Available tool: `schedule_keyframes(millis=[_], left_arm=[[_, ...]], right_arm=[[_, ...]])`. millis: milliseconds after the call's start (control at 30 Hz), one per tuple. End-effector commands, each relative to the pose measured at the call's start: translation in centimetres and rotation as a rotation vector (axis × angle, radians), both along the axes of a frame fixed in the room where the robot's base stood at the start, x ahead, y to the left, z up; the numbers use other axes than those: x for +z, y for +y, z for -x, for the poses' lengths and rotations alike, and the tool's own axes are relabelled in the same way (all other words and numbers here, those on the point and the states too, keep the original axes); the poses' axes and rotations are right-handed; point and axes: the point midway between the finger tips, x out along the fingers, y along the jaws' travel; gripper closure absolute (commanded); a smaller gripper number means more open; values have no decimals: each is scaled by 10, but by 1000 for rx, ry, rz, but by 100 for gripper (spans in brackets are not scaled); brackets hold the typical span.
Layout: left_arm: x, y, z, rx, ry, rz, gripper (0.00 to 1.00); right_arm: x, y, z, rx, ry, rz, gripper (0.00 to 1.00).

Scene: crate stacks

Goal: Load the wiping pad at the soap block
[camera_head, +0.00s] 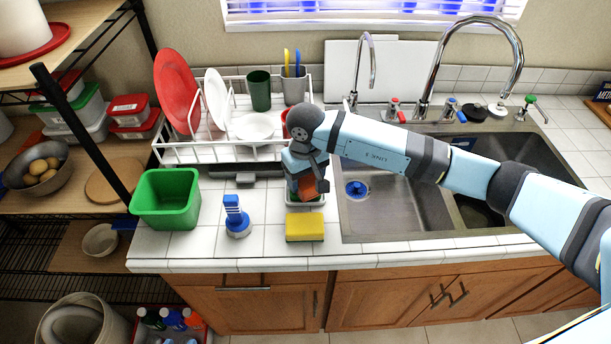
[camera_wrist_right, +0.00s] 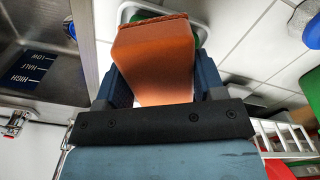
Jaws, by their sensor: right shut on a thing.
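My right gripper (camera_head: 305,176) is shut on an orange-brown block-shaped pad (camera_head: 308,188), which also shows between the two fingers in the right wrist view (camera_wrist_right: 155,62). The gripper points down over a small white dish (camera_head: 305,202) on the counter. In the right wrist view the dish rim and a bit of green show just beyond the pad's far end; the green piece may be the soap block, mostly hidden by the pad. I cannot tell whether the pad touches it. My left gripper is not in view.
A yellow sponge (camera_head: 305,227) lies just in front of the dish, and a blue-handled brush (camera_head: 236,217) stands to its left. A green bin (camera_head: 166,199) is further left. A white dish rack (camera_head: 180,153) stands behind; the sink (camera_head: 400,205) is right.

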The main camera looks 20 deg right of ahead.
Motion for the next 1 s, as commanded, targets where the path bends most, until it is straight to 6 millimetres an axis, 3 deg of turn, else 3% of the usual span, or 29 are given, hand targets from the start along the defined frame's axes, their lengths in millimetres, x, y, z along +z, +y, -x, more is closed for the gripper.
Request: schedule_keyframes(millis=[1000], left_arm=[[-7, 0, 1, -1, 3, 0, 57]], right_arm=[[-3, 0, 0, 0, -1, 0, 59]])
